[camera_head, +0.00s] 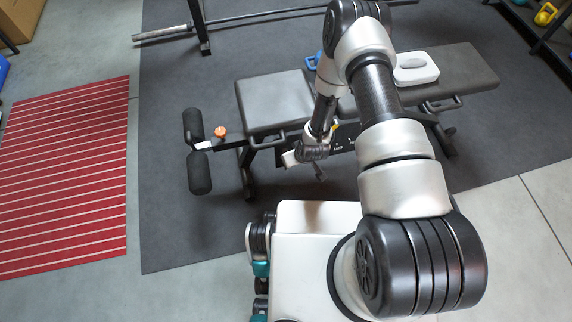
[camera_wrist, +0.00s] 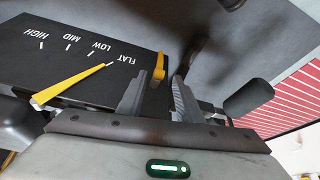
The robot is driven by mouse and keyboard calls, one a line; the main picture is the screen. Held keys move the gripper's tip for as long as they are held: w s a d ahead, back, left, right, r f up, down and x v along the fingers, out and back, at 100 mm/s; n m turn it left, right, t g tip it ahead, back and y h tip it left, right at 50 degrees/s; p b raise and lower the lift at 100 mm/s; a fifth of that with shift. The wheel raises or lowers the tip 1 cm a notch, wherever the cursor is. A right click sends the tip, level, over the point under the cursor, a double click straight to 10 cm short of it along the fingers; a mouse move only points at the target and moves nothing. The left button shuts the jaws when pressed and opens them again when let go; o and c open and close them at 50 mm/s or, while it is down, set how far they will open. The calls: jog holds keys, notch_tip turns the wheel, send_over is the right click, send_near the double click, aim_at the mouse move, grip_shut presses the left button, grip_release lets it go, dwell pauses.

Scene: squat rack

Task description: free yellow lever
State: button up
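In the wrist view a long yellow lever (camera_wrist: 70,85) lies across a black panel (camera_wrist: 60,60) marked HIGH, MID, LOW and FLAT. Its narrow end is by the FLAT mark. A short upright yellow piece (camera_wrist: 159,67) stands at the panel's right edge; I cannot tell whether it joins the lever. My gripper (camera_wrist: 158,84) is open, with one finger to each side of this short piece in the picture. Contact cannot be made out. In the head view my gripper (camera_head: 312,153) is at the bench's near side, and the lever is mostly hidden.
The grey padded bench (camera_head: 275,100) stands on a dark mat, with black foam rollers (camera_head: 199,172) at its left end. An orange knob (camera_head: 220,131) is near them. A barbell (camera_head: 165,34) is behind.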

jog(key=b+x, duration=0.5)
jog(key=x, duration=1)
jog(key=shift+w+f, duration=0.1)
jog(key=shift+f, duration=0.3)
grip_shut()
